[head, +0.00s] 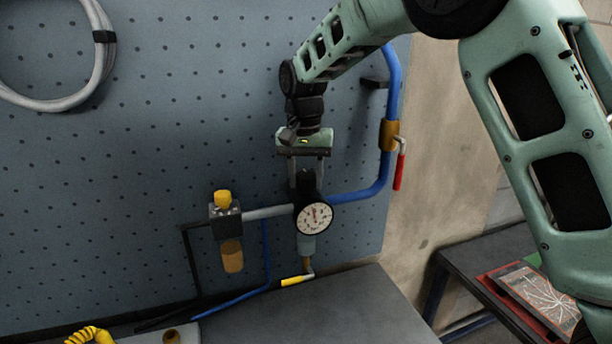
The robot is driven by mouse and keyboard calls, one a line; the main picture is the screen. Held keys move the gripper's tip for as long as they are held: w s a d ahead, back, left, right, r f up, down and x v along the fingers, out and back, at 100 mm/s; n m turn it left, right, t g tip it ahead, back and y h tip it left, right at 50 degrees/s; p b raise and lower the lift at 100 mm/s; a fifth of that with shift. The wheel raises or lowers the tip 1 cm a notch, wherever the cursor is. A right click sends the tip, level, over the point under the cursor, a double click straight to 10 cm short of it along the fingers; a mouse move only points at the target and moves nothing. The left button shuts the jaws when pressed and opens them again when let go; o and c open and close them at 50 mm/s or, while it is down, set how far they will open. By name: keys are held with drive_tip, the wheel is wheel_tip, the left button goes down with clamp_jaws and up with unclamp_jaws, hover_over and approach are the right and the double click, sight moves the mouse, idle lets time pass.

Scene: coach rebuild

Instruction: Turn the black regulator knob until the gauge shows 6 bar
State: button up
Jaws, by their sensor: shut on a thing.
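The black regulator knob (306,181) stands on top of the regulator, in line with the pipe on the pegboard. My gripper (305,172) comes down from above and is shut on the knob, a finger on each side. The round white gauge (314,217) faces me just below the knob. Its needle points roughly upward, but the numbers are too small to read. A pale bowl (306,245) hangs under the regulator, partly behind the gauge.
A lubricator (231,250) with a yellow top is left of the regulator. A blue pipe (391,95) with a red-handled valve (399,172) rises at right. A dark bench (330,305) lies below. Grey hose (95,75) hangs upper left; a yellow coiled hose (92,335) lies lower left.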

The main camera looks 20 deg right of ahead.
sight(304, 173)
drive_tip(key=shift+w+r, duration=0.1)
idle(0.3)
drive_tip(key=o, duration=1)
wheel_tip(304, 173, up, 17)
drive_tip(key=b, duration=0.3)
drive_tip(key=shift+a+r, duration=0.15)
